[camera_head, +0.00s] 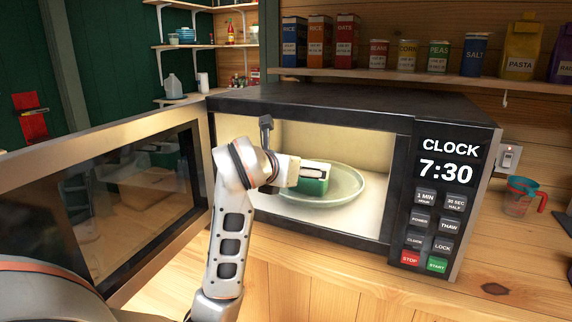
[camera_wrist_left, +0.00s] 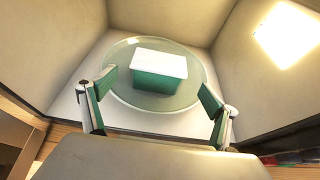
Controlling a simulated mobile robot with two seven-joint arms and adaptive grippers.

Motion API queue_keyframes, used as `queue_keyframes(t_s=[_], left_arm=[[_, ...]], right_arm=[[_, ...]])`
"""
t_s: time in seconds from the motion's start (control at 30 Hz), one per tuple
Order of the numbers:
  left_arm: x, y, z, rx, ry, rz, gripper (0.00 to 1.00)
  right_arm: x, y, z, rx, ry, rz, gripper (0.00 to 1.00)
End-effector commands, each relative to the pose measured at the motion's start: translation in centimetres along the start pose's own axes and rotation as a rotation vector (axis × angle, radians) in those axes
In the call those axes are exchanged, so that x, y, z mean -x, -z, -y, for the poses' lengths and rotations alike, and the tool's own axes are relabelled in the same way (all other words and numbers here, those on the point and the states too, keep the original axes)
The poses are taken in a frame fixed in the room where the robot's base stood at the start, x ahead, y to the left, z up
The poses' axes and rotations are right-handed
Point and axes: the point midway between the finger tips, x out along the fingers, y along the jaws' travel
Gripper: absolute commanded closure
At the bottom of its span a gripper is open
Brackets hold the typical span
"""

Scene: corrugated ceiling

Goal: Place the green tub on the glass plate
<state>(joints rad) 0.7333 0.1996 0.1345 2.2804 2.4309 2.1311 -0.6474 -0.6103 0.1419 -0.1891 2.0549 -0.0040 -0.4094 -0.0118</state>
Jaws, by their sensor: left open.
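The green tub (camera_wrist_left: 160,80), with a white lid, sits upright on the glass plate (camera_wrist_left: 124,85) inside the microwave. In the head view the tub (camera_head: 312,187) shows partly behind my left gripper, over the round plate (camera_head: 350,186). My left gripper (camera_wrist_left: 155,105) is open at the microwave's mouth, its fingers spread on either side of the tub's near side and apart from it. In the head view my left gripper (camera_head: 300,172) reaches in from the left. My right gripper is not in view.
The microwave (camera_head: 400,150) stands on a wooden counter with its door (camera_head: 110,190) swung open to the left. A measuring cup (camera_head: 520,195) stands to the right. A shelf with boxes and cans (camera_head: 380,55) runs above. Counter in front is clear.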

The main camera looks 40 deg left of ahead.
Motion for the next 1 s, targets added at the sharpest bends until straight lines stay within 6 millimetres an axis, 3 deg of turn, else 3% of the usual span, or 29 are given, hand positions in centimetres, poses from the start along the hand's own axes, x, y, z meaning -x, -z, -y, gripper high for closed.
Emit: queue_keyframes(t_s=[0.1, 0.33, 1.0], left_arm=[[2.7, -0.6, -0.1, -0.001, -0.001, 0.007, 0.12], [5.3, -0.2, 0.0, 0.0, -0.001, 0.003, 0.12], [5.6, 0.0, 0.0, 0.0, 0.0, 0.0, 0.12]], right_arm=[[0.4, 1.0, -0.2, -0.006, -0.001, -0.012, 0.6], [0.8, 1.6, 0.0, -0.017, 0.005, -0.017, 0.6], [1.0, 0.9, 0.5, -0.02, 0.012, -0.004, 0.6]])
